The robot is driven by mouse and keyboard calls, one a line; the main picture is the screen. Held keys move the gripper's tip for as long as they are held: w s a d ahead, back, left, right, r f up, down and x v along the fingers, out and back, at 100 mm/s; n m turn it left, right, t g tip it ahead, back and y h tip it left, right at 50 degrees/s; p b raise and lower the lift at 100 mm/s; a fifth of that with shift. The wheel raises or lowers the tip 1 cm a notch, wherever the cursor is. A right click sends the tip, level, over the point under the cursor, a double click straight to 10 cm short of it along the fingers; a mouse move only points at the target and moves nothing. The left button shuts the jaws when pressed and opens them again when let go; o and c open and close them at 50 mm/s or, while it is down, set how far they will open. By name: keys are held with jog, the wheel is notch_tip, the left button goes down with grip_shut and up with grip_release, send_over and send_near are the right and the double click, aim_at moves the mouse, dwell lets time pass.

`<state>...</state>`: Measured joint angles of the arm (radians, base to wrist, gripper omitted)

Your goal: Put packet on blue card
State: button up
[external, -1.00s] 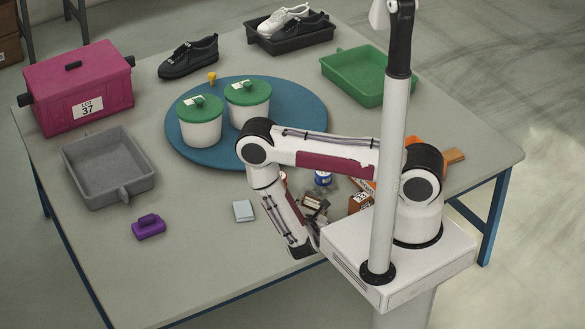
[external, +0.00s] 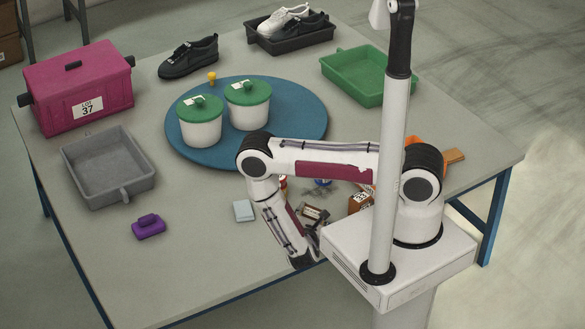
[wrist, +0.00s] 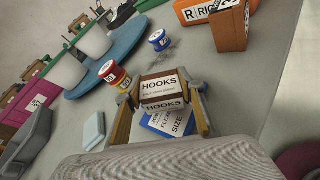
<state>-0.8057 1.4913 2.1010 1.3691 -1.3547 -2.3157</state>
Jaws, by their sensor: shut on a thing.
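The packet (wrist: 160,84) is a brown box with white HOOKS labels. In the wrist view it sits between the two fingers of my gripper (wrist: 164,97), which is shut on it. The blue card (wrist: 168,123), with white printed panels, shows just below the packet in the wrist view, lying between the fingers. I cannot tell whether the packet touches the card. In the external view the packet (external: 314,212) shows beside my forearm near the table's front edge; the card is hidden there, and my fingers are largely hidden.
A red-and-yellow tin (wrist: 113,74) stands close left of the packet. A blue tin (wrist: 158,40) and orange-brown boxes (wrist: 231,27) stand beyond it. A pale blue block (external: 243,210) and purple object (external: 148,226) lie to the left. Bare table surrounds the purple object.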

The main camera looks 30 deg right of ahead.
aim_at(311, 216)
jog(key=shift+f, duration=0.25)
jog(key=o, duration=1.3)
jog(key=shift+c, duration=0.2)
jog(key=shift+s+a, duration=0.1)
jog(key=shift+v, duration=1.05)
jog(key=shift+r+v, duration=0.15)
jog(key=shift+v, duration=0.55)
jog(key=shift+r+v, duration=0.15)
jog(key=shift+v, duration=1.75)
jog(key=shift+r, duration=0.1)
